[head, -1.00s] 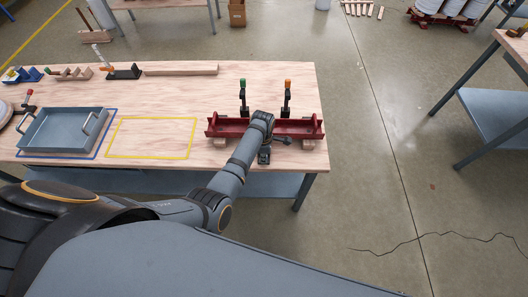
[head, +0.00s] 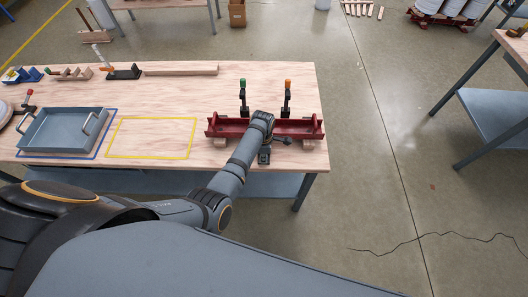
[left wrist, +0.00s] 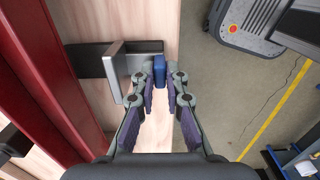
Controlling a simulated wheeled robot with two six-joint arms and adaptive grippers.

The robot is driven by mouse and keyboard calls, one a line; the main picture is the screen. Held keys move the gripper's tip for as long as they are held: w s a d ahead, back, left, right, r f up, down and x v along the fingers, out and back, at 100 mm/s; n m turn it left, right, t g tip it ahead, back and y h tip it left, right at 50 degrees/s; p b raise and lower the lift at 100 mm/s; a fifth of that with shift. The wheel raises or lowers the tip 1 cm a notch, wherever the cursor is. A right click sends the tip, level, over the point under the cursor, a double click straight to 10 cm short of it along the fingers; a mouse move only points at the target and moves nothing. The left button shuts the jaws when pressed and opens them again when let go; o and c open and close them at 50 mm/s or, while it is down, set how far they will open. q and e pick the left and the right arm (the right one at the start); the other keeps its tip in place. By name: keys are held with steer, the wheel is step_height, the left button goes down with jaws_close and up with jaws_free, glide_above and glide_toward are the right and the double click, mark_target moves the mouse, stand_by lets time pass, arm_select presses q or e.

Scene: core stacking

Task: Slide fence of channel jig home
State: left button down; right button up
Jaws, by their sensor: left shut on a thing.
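The channel jig's long red channel (head: 228,127) sits at the right end of the bench; it also fills the left of the left wrist view (left wrist: 62,85). The fence is a grey upright plate (left wrist: 120,70) on a black slide strip (left wrist: 90,60), standing on the front side of the channel with a gap between them. A blue knob (left wrist: 159,68) is on the fence's outer side. My left gripper (left wrist: 160,78) is shut on this knob. In the head view my forearm and wrist cover the middle of the channel and most of the fence. My right gripper is not in view.
Two clamps, green-handled (head: 243,92) and orange-handled (head: 287,92), stand behind the channel. A grey tray (head: 62,131) lies at the left, beside an empty yellow outline (head: 150,138). A wooden bar (head: 180,69) lies at the back. The bench middle is clear.

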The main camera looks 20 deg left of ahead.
arm_select(q)
steer(key=shift+w, duration=0.1)
steer(key=shift+w+a+b, duration=0.3)
steer(key=shift+w+b, duration=0.45)
steer(key=shift+w, duration=0.15)
steer(key=shift+w+a+b, duration=0.25)
steer(key=shift+w+b, duration=0.45)
steer(key=shift+w, duration=0.15)
steer(key=c, duration=1.3)
jaws_free()
step_height(320, 180, up, 12)
steer(key=shift+a, duration=0.1)
